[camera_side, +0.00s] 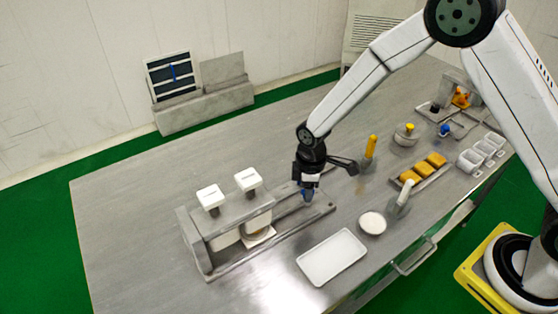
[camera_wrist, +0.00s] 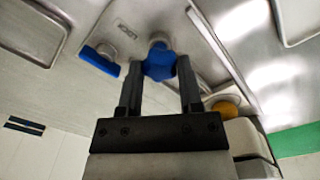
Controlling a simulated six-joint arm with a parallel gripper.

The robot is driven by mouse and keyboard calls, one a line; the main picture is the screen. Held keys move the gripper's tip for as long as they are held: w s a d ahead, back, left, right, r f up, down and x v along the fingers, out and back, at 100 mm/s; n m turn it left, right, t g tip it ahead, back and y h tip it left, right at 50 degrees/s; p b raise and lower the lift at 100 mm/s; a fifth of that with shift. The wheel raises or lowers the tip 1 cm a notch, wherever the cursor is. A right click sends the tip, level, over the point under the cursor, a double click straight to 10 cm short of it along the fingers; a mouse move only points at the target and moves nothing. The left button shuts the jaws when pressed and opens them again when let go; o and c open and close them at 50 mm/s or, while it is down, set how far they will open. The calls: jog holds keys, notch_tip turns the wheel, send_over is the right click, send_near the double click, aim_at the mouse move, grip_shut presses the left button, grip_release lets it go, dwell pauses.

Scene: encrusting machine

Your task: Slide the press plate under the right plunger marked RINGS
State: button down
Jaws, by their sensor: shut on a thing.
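The press (camera_side: 225,228) stands on the steel table, with two white-capped plungers on top, the left plunger (camera_side: 210,197) and the right plunger (camera_side: 248,180). A pale plate-like piece (camera_side: 259,237) shows low under the right side of the press, partly hidden by its frame; I cannot tell for sure that it is the press plate. The RINGS mark is not readable. My gripper (camera_side: 307,197) is at the right part of the press's long base rail (camera_side: 318,212). In the wrist view its fingers (camera_wrist: 160,80) are shut on a blue star-shaped knob (camera_wrist: 159,62).
In the wrist view a blue lever (camera_wrist: 100,60) sits beside the knob. A white tray (camera_side: 332,257) and a white bowl (camera_side: 372,223) lie in front. A yellow-capped bottle (camera_side: 371,146) and a tray of yellow blocks (camera_side: 423,172) stand to the right. The table's left end is clear.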

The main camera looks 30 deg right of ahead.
jog(key=shift+a, duration=0.1)
jog(key=shift+c, duration=1.3)
grip_release()
jog(key=shift+r, duration=0.15)
jog(key=shift+r, duration=3.8)
jog(key=shift+s+d+r+m, duration=0.25)
jog(key=shift+d+m, duration=0.05)
jog(key=shift+d, duration=0.15)
jog(key=s+d+r+m+t, duration=0.1)
jog(key=s+d+r+m, duration=0.1)
jog(key=s+d+m, duration=0.3)
jog(key=s+d+r+m+t, duration=0.1)
jog(key=s+d+r+m, duration=0.1)
jog(key=s+d+m, duration=0.3)
jog(key=s, duration=0.4)
jog(key=shift+r+t, duration=0.25)
jog(key=shift+t, duration=0.05)
